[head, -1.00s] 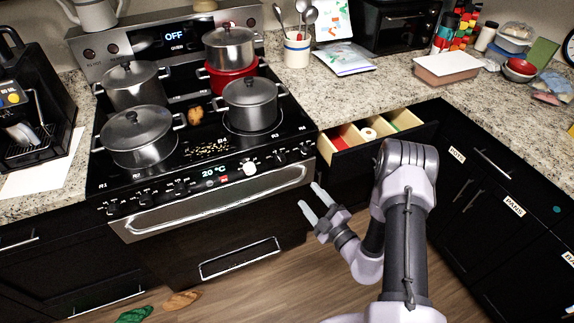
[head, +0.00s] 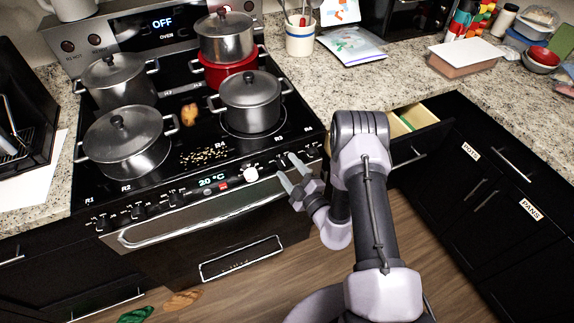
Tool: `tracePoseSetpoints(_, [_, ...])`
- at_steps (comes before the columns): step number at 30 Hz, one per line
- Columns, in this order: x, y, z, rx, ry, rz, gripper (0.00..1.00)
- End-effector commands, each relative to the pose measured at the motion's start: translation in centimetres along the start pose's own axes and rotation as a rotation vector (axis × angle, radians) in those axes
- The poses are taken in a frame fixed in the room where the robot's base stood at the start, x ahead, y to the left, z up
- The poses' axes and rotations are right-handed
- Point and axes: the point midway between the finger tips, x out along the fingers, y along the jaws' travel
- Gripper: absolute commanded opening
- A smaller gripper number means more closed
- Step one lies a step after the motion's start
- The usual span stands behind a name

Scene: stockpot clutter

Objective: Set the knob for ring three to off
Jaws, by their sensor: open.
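The black stove (head: 200,170) has a row of dark knobs along its front panel. A left group (head: 138,212) of several knobs sits left of the display, and right-hand knobs (head: 310,153) sit near the right end. Their small labels are too small to read, so I cannot tell which belongs to ring three. The ring label R3 (head: 279,135) is beside a lidded grey pot (head: 250,103) at the right front. My gripper (head: 288,168) is open and empty, its fingers pointing at the right part of the panel. It overlaps some knobs; contact cannot be told.
A white round knob (head: 250,174) is beside the 20 °C display (head: 212,181). More pots (head: 125,140) and a red pot (head: 228,70) stand on the stove. An open drawer (head: 420,125) juts out right of my arm. The oven handle (head: 200,215) runs below the panel.

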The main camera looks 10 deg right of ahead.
Motion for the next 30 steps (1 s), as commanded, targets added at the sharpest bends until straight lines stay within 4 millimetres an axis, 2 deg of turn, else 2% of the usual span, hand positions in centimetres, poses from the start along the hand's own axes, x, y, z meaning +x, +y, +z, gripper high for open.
tracePoseSetpoints(4, [0.00,0.01,-0.01,0.000,0.000,0.000,0.58])
tracePoseSetpoints(13, [0.00,0.00,-0.01,0.000,0.001,0.000,0.00])
tracePoseSetpoints(22, [0.00,0.06,-0.06,-0.041,-0.001,-0.005,0.00])
tracePoseSetpoints(30, [0.01,0.21,-0.16,-0.217,-0.013,-0.022,0.00])
